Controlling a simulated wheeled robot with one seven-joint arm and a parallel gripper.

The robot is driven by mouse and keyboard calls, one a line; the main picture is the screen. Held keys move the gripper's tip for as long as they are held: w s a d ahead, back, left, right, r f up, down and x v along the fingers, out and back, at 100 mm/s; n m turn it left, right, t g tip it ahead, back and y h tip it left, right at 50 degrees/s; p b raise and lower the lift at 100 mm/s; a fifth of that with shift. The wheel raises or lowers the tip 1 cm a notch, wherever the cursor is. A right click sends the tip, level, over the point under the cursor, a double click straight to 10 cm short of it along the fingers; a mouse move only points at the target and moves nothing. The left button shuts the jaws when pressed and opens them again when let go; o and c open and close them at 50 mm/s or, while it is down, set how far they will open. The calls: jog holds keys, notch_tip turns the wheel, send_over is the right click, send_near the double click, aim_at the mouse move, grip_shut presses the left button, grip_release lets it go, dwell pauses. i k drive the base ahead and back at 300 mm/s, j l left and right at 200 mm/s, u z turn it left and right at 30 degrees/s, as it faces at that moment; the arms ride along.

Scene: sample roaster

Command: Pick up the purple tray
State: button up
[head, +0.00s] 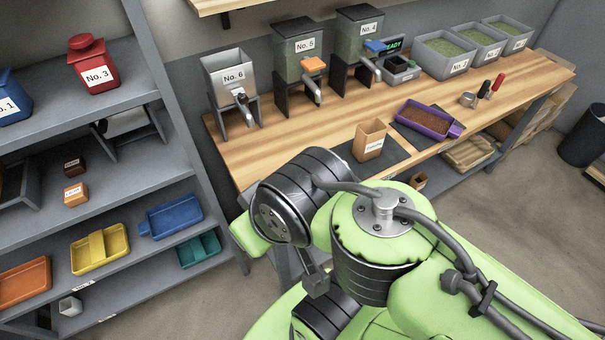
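The purple tray (428,120) lies on the wooden workbench, partly on a dark mat, and holds a brown, grainy fill. It has a purple spout or handle at its right end. My green arm fills the lower middle of the head view, well in front of the tray and apart from it.
Dispensers and grey bins (445,58) line the bench's back. Shelves with coloured trays stand left.

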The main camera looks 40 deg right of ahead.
aim_at(436, 125)
jog(key=z, duration=2.45)
